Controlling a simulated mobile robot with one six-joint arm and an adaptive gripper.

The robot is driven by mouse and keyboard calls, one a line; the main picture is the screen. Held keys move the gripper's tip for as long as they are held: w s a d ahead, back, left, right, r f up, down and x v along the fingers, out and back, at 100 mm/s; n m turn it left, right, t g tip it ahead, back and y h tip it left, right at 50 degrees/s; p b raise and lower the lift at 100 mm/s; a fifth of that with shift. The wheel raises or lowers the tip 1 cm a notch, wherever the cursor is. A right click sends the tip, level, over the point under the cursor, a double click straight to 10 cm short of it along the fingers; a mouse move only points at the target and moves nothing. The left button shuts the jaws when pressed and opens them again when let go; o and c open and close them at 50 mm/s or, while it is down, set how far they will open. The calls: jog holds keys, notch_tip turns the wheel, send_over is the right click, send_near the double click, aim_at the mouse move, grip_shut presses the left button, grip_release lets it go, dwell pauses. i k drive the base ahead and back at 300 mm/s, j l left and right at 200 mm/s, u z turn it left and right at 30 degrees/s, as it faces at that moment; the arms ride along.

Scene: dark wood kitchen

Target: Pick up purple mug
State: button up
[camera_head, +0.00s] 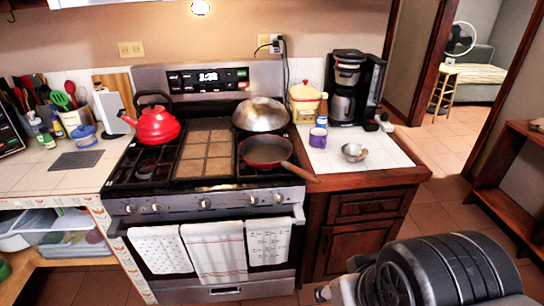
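The purple mug (318,137) stands upright on the white-tiled counter (384,150), right of the stove. It is small in the view, and its opening faces up. It stands behind and left of a small metal bowl (354,152) and in front of a yellow lidded container. Part of my dark grey arm fills the lower right corner, far nearer to the camera than the mug. I can make out no gripper fingers, and nothing touches the mug.
A coffee maker (352,88) stands behind the mug. The yellow container (305,101) is behind it to the left. A pan (265,152) on the stove has its wooden handle reaching toward the counter's front left. A red kettle (157,126) is farther left. Bare tiles lie around the bowl.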

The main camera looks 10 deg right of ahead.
aim_at(318, 137)
jog(key=i+l+u, duration=0.35)
jog(key=i+l, duration=0.25)
jog(key=l, duration=0.2)
jog(key=i+l+u, duration=0.2)
jog(key=l, duration=0.25)
jog(key=i, duration=0.05)
